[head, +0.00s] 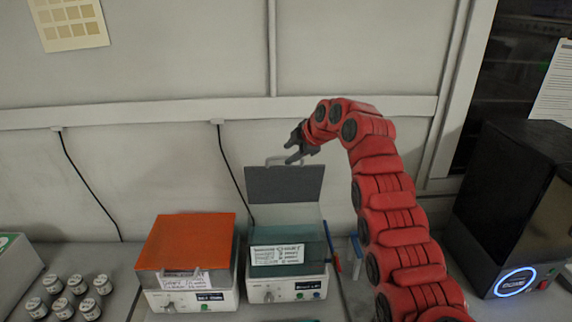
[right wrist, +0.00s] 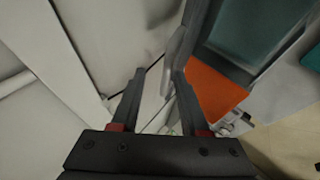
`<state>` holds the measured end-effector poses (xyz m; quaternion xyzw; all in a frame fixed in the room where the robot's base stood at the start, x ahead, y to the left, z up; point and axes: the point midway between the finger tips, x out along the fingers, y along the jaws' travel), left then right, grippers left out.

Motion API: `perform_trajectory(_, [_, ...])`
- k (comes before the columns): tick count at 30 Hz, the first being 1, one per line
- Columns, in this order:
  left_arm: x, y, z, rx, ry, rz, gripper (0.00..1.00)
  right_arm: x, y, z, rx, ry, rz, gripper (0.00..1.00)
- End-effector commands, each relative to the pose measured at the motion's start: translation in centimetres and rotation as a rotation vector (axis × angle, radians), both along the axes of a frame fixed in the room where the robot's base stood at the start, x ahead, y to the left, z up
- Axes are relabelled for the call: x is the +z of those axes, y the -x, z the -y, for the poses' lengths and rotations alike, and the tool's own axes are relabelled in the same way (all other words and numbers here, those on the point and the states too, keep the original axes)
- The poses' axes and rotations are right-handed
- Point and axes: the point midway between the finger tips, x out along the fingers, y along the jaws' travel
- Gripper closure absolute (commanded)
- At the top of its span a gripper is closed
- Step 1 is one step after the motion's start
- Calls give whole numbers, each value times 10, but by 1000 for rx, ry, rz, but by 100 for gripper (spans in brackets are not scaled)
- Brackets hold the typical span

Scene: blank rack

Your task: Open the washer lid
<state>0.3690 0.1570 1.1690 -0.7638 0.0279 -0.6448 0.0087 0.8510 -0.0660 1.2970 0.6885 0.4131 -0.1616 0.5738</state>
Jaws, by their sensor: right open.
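The washer is a small white-based unit (head: 288,288) with a teal see-through body and a paper label. Its dark grey lid (head: 284,185) stands raised, nearly upright, at the back of the unit, with a pale handle on its top edge. My right gripper (head: 293,147) is open, just above the lid's top edge by the handle. I cannot tell whether a finger touches the handle. In the right wrist view the open fingers (right wrist: 157,74) have nothing clearly held between them. My left gripper is not in view.
A similar unit with a shut orange lid (head: 187,241) stands to the left; it also shows in the right wrist view (right wrist: 212,92). Several small jars (head: 66,296) stand further left. A black machine (head: 515,205) stands at right. The wall is close behind.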

Motion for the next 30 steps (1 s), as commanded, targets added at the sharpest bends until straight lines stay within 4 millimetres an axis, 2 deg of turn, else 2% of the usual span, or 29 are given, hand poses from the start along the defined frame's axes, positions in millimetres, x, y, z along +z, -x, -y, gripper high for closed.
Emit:
perform_trajectory(5, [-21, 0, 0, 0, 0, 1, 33, 25, 22, 15, -3, 0, 13, 55])
perform_trajectory(9, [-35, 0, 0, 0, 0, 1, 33, 55, 46, 30, -4, 1, 19, 55])
perform_trajectory(16, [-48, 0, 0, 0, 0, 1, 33, 87, 75, 45, 0, 1, 12, 55])
perform_trajectory(21, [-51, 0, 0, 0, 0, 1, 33, 98, 83, 51, -2, -1, 11, 55])
perform_trajectory(30, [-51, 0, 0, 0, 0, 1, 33, 100, 85, 52, -1, -1, 10, 55])
